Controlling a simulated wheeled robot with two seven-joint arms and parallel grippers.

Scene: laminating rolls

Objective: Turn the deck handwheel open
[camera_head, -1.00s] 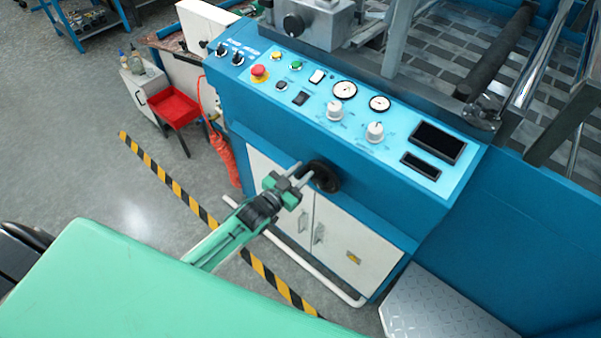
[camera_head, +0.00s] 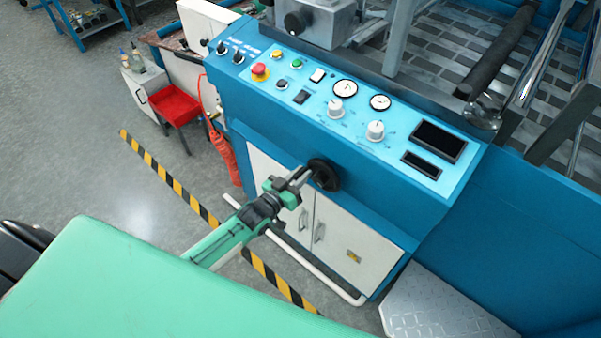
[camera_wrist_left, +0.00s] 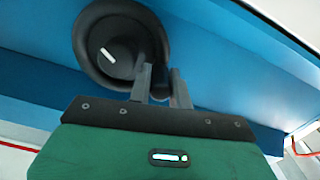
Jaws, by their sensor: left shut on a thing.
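The black deck handwheel (camera_head: 325,174) sits on the front face of the blue machine, below the control panel. It also shows in the left wrist view as a round dark wheel (camera_wrist_left: 97,72) with a white mark on its hub. My left gripper (camera_head: 303,175) reaches it from the left, and its two fingers (camera_wrist_left: 164,82) are close together at the wheel's rim. My right gripper is not in view.
The sloped control panel (camera_head: 300,85) with knobs, gauges and a red button lies above the wheel. White cabinet doors (camera_head: 330,235) are below it. A red tray (camera_head: 176,106) stands at the left. A metal tread plate (camera_head: 440,310) is at the lower right.

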